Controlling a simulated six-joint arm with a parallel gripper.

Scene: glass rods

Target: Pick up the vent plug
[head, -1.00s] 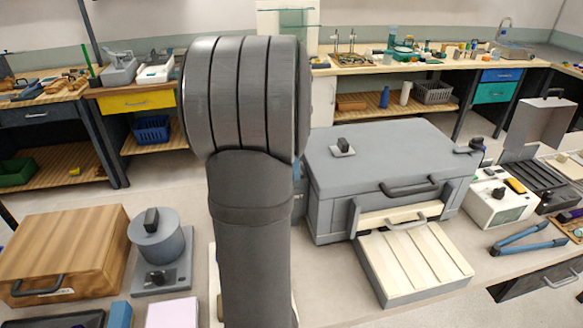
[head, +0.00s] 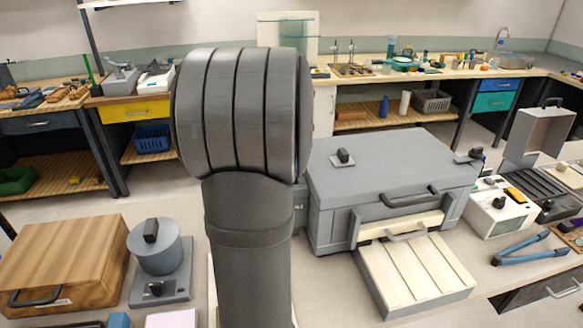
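A grey box-shaped kiln (head: 400,165) stands on the bench right of my arm. On its lid sits a small black knob on a pale square plate (head: 342,158), which looks like the vent plug; it is upright and nothing touches it. Another small black piece (head: 470,156) is at the lid's right rear corner, and I cannot tell its exact nature. My thick grey arm link fills the centre-left and hides part of the bench behind it. My gripper is not in view.
The kiln's front has a dark handle (head: 408,197) and a cream slatted drawer (head: 418,272) pulled out. A wooden box (head: 65,255) and a grey round pot on a base (head: 155,247) stand left. A white instrument (head: 497,210) and blue-handled tool (head: 528,248) lie right.

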